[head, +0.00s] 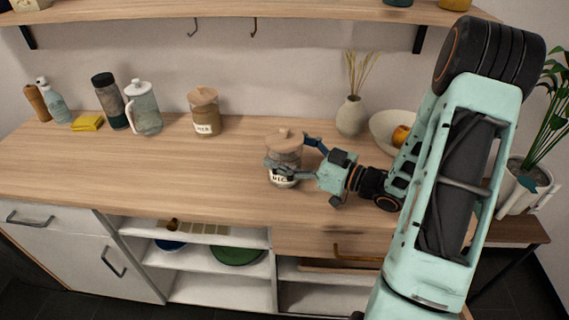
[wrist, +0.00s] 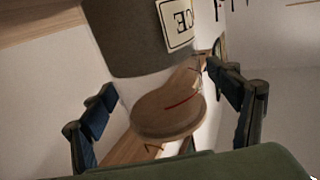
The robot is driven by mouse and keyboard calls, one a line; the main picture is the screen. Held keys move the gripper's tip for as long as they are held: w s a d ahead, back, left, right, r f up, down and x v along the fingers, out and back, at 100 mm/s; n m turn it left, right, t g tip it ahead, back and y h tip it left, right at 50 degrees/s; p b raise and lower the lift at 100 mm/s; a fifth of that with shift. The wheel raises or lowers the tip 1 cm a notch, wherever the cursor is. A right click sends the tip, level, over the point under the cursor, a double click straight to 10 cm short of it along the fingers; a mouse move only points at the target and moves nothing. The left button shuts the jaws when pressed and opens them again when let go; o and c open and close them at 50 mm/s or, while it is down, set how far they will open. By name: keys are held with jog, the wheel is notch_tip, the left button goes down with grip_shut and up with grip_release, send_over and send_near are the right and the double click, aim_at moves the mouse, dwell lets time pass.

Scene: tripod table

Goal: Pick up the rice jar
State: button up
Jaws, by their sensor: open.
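The rice jar (head: 284,154) is a clear jar with a wooden lid and a white label, standing upright on the wooden counter. My gripper (head: 288,151) is open, its fingers on either side of the jar's upper part. In the wrist view the jar's grey body (wrist: 140,35) and wooden lid (wrist: 168,108) appear upside down between the spread fingers. Its label (wrist: 178,22) shows the letters "CE". I cannot tell whether either finger touches the jar. Part of the jar is hidden by my gripper in the head view.
Another lidded jar (head: 204,112) stands further back to the left. A vase (head: 351,116) and bowl (head: 382,135) stand behind my gripper. The counter left of the rice jar is clear.

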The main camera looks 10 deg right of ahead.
jog(key=c, duration=1.7)
jog(key=shift+c, duration=0.9)
jog(key=shift+r, duration=0.1)
